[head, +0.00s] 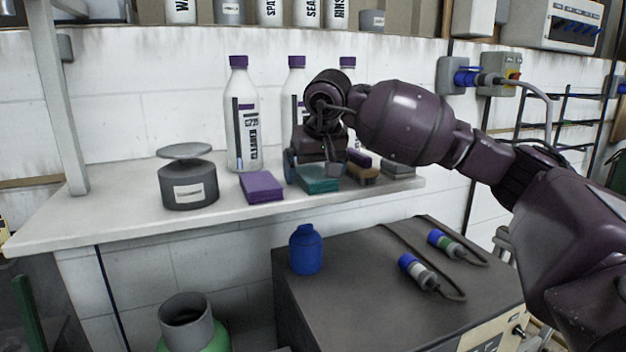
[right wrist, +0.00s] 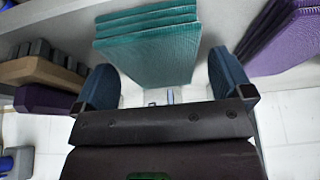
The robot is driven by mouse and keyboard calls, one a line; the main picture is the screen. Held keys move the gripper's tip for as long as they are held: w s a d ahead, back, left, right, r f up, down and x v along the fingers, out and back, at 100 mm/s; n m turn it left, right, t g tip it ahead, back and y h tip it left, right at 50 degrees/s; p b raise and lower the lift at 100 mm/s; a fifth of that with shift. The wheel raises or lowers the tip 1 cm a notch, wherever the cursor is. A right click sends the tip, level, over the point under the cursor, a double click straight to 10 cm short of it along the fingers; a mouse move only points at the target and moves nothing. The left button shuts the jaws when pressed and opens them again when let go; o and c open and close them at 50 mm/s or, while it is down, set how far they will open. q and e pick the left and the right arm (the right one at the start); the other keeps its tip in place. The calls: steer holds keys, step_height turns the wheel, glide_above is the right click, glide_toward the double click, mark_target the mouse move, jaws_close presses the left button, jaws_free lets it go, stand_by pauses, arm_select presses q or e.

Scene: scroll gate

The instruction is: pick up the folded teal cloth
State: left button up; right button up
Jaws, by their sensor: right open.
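The folded teal cloth (head: 318,182) lies on the white shelf, between the purple folded cloth (head: 261,187) and a brown brush-like block (head: 362,174). My right gripper (head: 312,168) is at the teal cloth, pointing down, with its jaws apart. In the right wrist view the teal cloth (right wrist: 150,48) shows its stacked layers, and its narrower end reaches between the two blue fingers of the gripper (right wrist: 165,80). There is a visible gap on each side, so the cloth is not gripped. My left gripper is not in view.
White bottles with purple caps (head: 241,120) stand close behind on the shelf (head: 120,215). A dark tin with a raised lid (head: 188,185) stands at the left. A grey block (head: 397,169) lies at the right. Below is a dark cabinet with a blue bottle (head: 306,250).

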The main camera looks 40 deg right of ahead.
mark_target(314, 173)
steer(key=shift+c, duration=0.3)
steer(key=c, duration=1)
steer(key=shift+o, duration=0.2)
step_height(314, 173, up, 20)
steer(key=p, duration=0.2)
